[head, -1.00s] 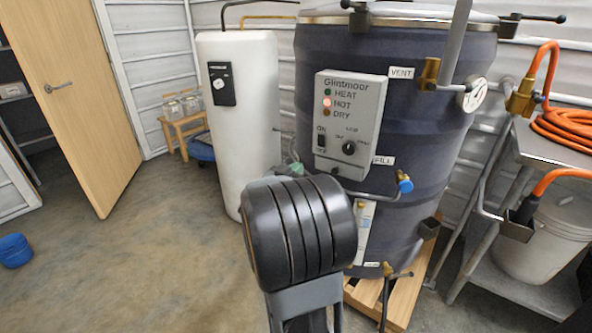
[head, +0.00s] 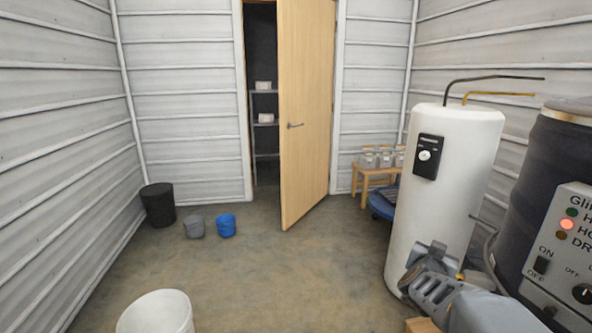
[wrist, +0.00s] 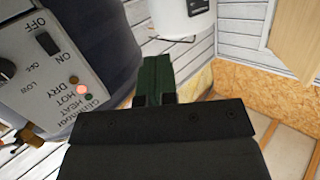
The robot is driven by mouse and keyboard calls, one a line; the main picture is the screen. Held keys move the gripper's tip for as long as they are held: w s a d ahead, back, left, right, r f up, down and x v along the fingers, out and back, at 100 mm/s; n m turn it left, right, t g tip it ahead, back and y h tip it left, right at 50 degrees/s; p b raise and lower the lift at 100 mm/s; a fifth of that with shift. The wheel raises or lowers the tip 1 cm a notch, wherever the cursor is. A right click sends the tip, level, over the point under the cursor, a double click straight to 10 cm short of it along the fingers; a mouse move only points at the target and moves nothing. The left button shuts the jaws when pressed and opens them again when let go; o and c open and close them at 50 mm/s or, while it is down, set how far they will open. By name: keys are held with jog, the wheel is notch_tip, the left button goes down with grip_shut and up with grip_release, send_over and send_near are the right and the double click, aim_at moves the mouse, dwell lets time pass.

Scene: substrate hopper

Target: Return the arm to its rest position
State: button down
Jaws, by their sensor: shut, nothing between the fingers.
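My gripper (wrist: 166,75) shows in the wrist view with its dark green fingers together and nothing held. It points past the dark blue drum (wrist: 100,50) and its grey control box (wrist: 45,68), apart from both as far as I can tell. Grey parts of my arm (head: 455,295) show at the lower right of the head view, in front of the white tank (head: 450,170). The fingers cannot be made out clearly there. The control box (head: 565,260) also shows in the head view, cut off by the right edge, with its HOT lamp lit red.
A wooden door (head: 305,120) stands ajar at the back. A black bin (head: 158,205), a grey bucket (head: 194,227) and a blue bucket (head: 226,226) stand at the left. A white bucket (head: 155,313) is in front. A wooden stool (head: 368,178) holds jars. The middle floor is clear.

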jog(key=s+a+r+n+y+p, duration=0.1)
jog(key=a+r+n+y+p, duration=0.15)
jog(key=a, duration=0.35)
jog(key=s+a+r+n+g+y+p, duration=0.1)
jog(key=a+r+n+y+p, duration=0.15)
jog(key=a+y, duration=0.2)
jog(key=s+a+r+n+y+p, duration=0.1)
jog(key=a+r+n+y+p, duration=0.15)
jog(key=a, duration=0.45)
jog(key=s+a+n+g+p, duration=0.1)
jog(key=s+a+g+p, duration=0.1)
jog(key=s, duration=0.4)
jog(key=s+a+r+n+g+y+p, duration=0.1)
jog(key=s+a+g+p, duration=0.2)
jog(key=s, duration=0.4)
jog(key=shift+a+r+g+p, duration=0.15)
jog(key=shift+r+g+p, duration=0.05)
jog(key=shift+g+p, duration=0.8)
